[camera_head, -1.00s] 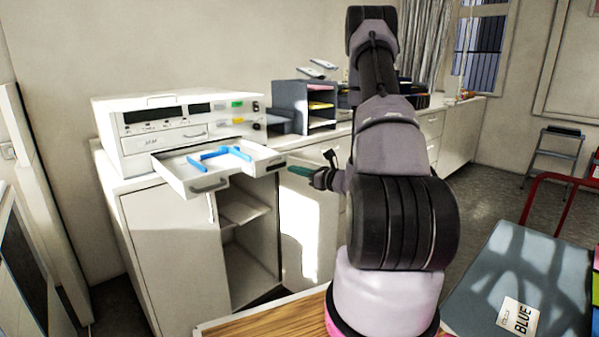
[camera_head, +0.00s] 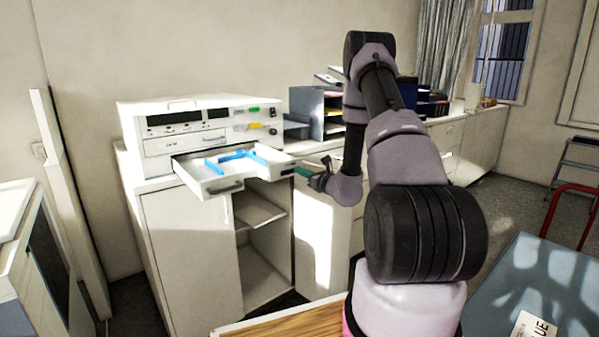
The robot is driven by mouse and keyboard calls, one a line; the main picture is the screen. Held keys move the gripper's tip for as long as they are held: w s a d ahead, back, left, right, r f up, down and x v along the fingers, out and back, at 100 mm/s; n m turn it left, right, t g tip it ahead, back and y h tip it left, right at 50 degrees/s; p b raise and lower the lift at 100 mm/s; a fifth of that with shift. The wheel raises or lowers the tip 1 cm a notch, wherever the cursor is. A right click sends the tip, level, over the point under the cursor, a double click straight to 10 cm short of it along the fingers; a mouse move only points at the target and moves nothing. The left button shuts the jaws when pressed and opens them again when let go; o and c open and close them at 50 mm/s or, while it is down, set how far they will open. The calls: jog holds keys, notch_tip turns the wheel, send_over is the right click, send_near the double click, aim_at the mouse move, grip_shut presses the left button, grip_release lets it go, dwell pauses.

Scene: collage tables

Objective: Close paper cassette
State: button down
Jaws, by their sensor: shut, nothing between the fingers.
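The paper cassette (camera_head: 212,181) is a white open-topped drawer with a dark handle slot and blue guides (camera_head: 231,157) inside. It is pulled out toward me from the front of the white machine (camera_head: 205,137) on the cabinet. My gripper (camera_head: 302,171) is to the right of the cassette, near its right front corner. Its fingers are small and greenish, point left and are shut with nothing visible in them. I cannot tell whether they touch the cassette.
The white cabinet (camera_head: 181,245) below has an open compartment. A grey paper organiser (camera_head: 309,101) stands behind my gripper. A wooden tabletop (camera_head: 285,330) is in front, and a blue-grey surface (camera_head: 545,285) is at right. A dark-fronted unit (camera_head: 50,262) stands at left.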

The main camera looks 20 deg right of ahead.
jog(key=shift+w+a, duration=0.2)
jog(key=shift+w, duration=0.4)
jog(key=shift+w, duration=0.1)
